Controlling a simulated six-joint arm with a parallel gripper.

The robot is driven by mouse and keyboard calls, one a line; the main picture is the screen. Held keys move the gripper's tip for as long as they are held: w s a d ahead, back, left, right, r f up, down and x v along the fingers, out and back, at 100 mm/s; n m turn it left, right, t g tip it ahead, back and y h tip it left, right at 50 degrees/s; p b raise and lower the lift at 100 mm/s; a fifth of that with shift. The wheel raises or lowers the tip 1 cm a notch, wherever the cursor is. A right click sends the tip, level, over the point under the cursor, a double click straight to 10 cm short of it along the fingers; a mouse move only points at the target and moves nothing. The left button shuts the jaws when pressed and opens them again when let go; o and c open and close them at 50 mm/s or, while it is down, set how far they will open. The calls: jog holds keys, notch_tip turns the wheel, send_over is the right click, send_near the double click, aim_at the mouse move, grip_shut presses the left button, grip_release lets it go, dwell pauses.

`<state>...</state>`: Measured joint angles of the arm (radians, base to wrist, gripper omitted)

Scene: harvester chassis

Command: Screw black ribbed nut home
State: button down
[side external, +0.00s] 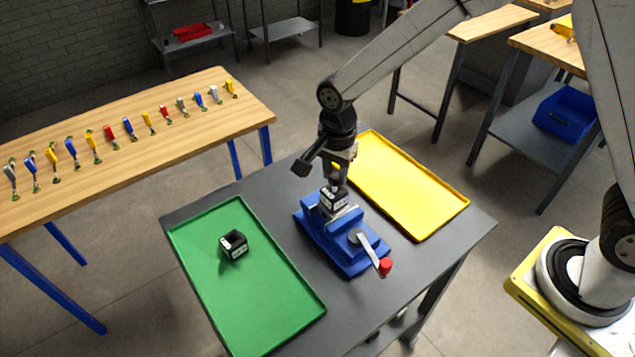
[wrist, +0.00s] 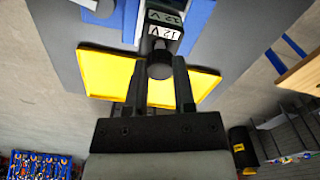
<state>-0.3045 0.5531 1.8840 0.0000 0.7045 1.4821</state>
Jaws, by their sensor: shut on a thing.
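The black nut (wrist: 160,62) is a dark round piece at the end of a black block marked 12 V (wrist: 165,28) in the wrist view. My gripper (wrist: 160,78) has a finger on each side of the nut and is shut on it. In the side view my gripper (side external: 336,182) points down over the block (side external: 334,200), and the nut is hard to make out there. The block sits in the jaws of a blue vise (side external: 330,240). The nut's ribs and its thread are not visible, so I cannot tell how far it is seated.
A green tray (side external: 205,262) on the left holds another black block (side external: 233,244). An empty yellow tray (side external: 410,185) lies to the right. The vise's handle with a red knob (side external: 385,266) sticks out at the front.

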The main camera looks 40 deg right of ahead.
jog(key=shift+f, duration=1.05)
dwell(1.1)
jog(key=shift+c, duration=1.8)
grip_release()
jog(key=shift+r, duration=0.1)
jog(key=shift+r, duration=3.85)
jog(key=s+d+f+n+t, duration=0.1)
jog(key=s+d+n+t, duration=0.1)
jog(key=s+d+n, duration=1)
jog(key=shift+s+d+f+n+t, duration=0.25)
jog(key=shift+d+f+n+t, duration=0.05)
jog(key=shift+f+n, duration=0.1)
jog(key=shift+o, duration=0.2)
jog(key=shift+s+d+f+n, duration=0.1)
jog(key=shift+s+d+n, duration=0.1)
jog(key=shift+s+n, duration=0.25)
